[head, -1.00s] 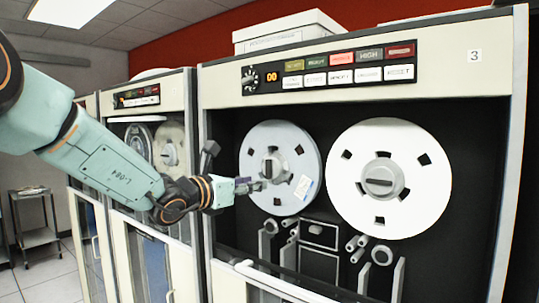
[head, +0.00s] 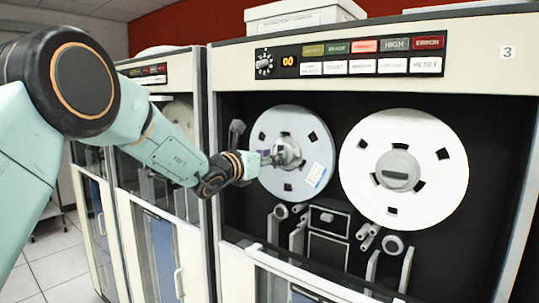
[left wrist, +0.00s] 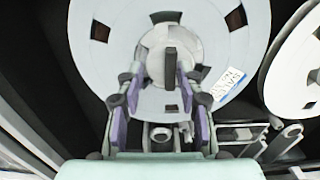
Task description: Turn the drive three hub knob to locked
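Drive three (head: 457,62) is the cream cabinet marked 3, with two reels on its black face. The hub knob (left wrist: 170,68) of its left reel (head: 266,128) is a round grey hub with a dark raised bar, upright in the left wrist view. My left gripper (head: 271,158) is in front of this hub and partly hides it in the head view. In the left wrist view its fingers (left wrist: 160,88) are spread, one to each side of the lower hub, with the bar between and beyond them. Contact cannot be told. My right gripper is out of view.
The right reel (head: 436,140) has a similar hub (head: 398,170) with its bar lying level. Guide posts and rollers (head: 392,244) stand below the reels. A button panel (head: 350,57) is above. Another drive cabinet (head: 160,205) stands to the left.

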